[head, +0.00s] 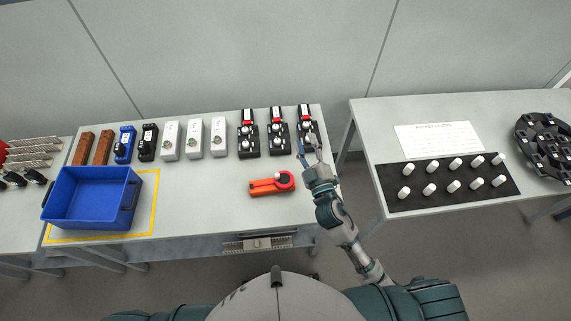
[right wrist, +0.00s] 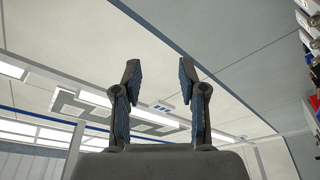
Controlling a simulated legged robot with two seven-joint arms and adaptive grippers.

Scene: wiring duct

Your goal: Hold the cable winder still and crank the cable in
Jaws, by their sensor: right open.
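No cable can be made out at this size. My right gripper (head: 309,150) is open and empty, above the table's right end, to the right of and beyond the winder, apart from it. My left gripper is not in view.
Several devices stand in a row along the back of the table (head: 200,190), including black ones (head: 278,135) close to my right gripper. A blue crate (head: 90,197) is at the left. A second table (head: 375,115) with a black mat (head: 440,201) stands right, across a gap.

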